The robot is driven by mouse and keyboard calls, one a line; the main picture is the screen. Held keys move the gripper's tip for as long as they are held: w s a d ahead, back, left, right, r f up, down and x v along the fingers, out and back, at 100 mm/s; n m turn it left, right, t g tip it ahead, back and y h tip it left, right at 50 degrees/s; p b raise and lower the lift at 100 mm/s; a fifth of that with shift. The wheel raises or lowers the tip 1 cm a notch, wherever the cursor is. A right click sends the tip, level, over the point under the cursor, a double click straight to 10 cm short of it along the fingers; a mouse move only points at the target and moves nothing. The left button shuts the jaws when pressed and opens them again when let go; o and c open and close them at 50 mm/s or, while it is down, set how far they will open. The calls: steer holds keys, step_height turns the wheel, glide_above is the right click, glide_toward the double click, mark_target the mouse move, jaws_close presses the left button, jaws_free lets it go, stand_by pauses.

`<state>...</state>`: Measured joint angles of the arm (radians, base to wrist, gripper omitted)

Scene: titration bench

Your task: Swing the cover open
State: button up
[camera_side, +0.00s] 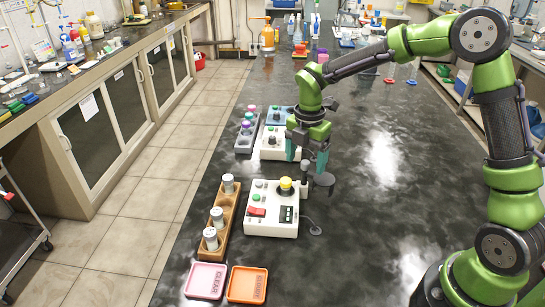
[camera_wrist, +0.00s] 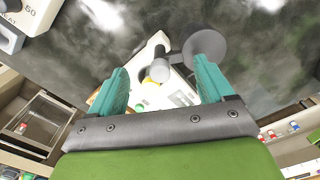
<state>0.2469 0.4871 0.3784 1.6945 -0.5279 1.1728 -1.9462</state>
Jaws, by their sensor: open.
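The white control box (camera_side: 270,222) stands on the dark bench with a yellow knob (camera_side: 286,184), a red switch and a green button on its top. A dark grey round cover (camera_side: 324,180) sits on an arm from a grey post (camera_side: 305,172) at the box's back right corner. The cover is out beside the box, and the yellow knob shows uncovered. In the wrist view the cover (camera_wrist: 207,45) is near the right finger, and the post (camera_wrist: 160,70) lies between the fingers. My gripper (camera_side: 306,164) is open, with teal fingers above the post; I cannot tell whether they touch it.
A wooden rack (camera_side: 219,232) with several capped vials stands left of the box. A pink tray (camera_side: 206,281) and an orange tray (camera_side: 247,285) lie in front. Another white box (camera_side: 275,147) and a grey vial rack (camera_side: 247,135) are behind. The bench to the right is largely clear.

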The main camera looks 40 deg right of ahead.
steer(key=shift+r, duration=3.55)
steer(key=shift+w+m, duration=0.1)
steer(key=shift+m, duration=0.5)
steer(key=s+r+m+t+y, duration=0.1)
steer(key=s+r+m+t, duration=0.2)
steer(key=s+m, duration=0.7)
steer(key=s+a+r+m+t+y, duration=0.1)
steer(key=s+r+m+t, duration=0.3)
steer(key=s+m, duration=0.6)
steer(key=m, duration=0.3)
steer(key=shift+a+m, duration=0.2)
steer(key=shift+m, duration=0.2)
